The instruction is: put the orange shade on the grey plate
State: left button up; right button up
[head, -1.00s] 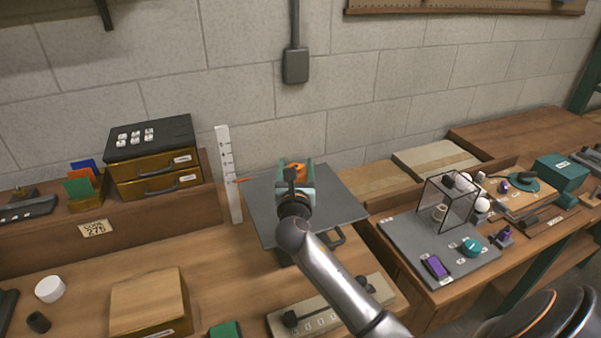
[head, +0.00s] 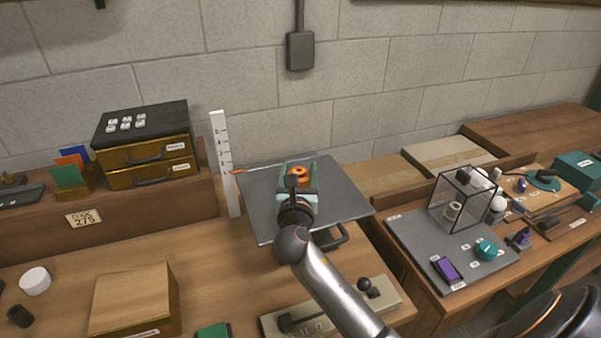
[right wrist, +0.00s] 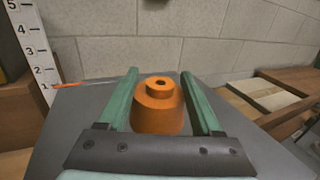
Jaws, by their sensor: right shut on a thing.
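The orange shade (right wrist: 158,108) stands upright between the two green fingers of my right gripper (right wrist: 160,95), which is shut on it. In the head view the shade (head: 299,172) shows as an orange ring between the fingers of the right gripper (head: 299,178). Both are over the grey plate (head: 345,194) at the back middle of the bench. I cannot tell whether the shade's bottom touches the plate (right wrist: 75,105); the gripper hides it. The left gripper is not in view.
A white ruler (head: 225,165) with a red pointer stands left of the plate. A black-topped drawer box (head: 150,155) is farther left. A wooden block (head: 133,298) sits at the front left. A clear black-framed box (head: 461,198) stands on the grey board at right.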

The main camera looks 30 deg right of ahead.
jog(key=shift+f, duration=0.1)
jog(key=o, duration=1.4)
jog(key=shift+s+a, duration=0.3)
jog(key=p+v, duration=0.3)
jog(key=v, duration=0.8)
jog(key=shift+s, duration=0.15)
